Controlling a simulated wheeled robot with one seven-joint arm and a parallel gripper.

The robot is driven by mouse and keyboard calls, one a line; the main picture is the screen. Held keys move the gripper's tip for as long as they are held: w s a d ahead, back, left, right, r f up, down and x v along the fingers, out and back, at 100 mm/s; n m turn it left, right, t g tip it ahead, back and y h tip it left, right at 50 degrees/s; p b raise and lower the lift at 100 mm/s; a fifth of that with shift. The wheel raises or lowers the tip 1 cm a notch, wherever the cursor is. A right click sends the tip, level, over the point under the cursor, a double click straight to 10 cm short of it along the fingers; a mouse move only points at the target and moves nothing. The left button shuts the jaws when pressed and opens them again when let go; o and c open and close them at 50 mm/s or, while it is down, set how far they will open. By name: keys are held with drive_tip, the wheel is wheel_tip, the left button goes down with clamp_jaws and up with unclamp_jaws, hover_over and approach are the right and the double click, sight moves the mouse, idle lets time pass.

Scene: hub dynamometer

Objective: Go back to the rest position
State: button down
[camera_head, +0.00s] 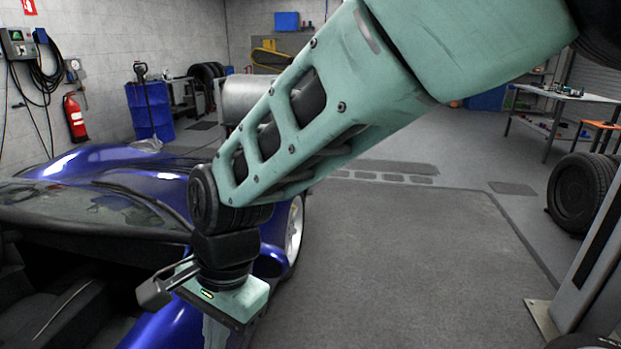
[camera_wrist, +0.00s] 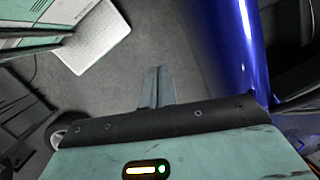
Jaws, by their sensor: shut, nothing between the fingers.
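My green arm reaches down across the head view, over the side of a blue sports car (camera_head: 165,325). My gripper (camera_head: 213,333) hangs at the lower middle of that view, close to the car's open cockpit, and its fingers are cut off by the lower edge. In the wrist view my gripper (camera_wrist: 158,72) shows its two fingers together, shut with nothing between them, above the grey floor. The car's blue bodywork (camera_wrist: 240,45) runs along the right of the wrist view, beside the fingers. No contact with it shows.
Open floor (camera_head: 420,240) lies right of the car. A tyre (camera_head: 582,192) and a workbench (camera_head: 570,95) stand at the right. A blue drum (camera_head: 150,112) and a fire extinguisher (camera_head: 74,117) stand at the back left. A white perforated panel (camera_wrist: 95,38) shows in the wrist view.

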drive_tip(key=s+d+r+n, duration=0.1)
drive_tip(key=d+n, duration=0.3)
drive_tip(key=d, duration=0.5)
drive_tip(key=s+d+r+n+t+h, duration=0.1)
drive_tip(key=s+d+n, duration=0.3)
drive_tip(key=d, duration=0.6)
drive_tip(key=s+d+r+n, duration=0.2)
drive_tip(key=d+n, duration=0.2)
drive_tip(key=d, duration=0.6)
drive_tip(key=shift+s+d+r+t+h+p, duration=0.2)
drive_tip(key=shift+t+h+p, duration=0.1)
drive_tip(key=shift+t+p, duration=0.15)
drive_tip(key=shift+w+r, duration=0.1)
drive_tip(key=shift+r, duration=0.05)
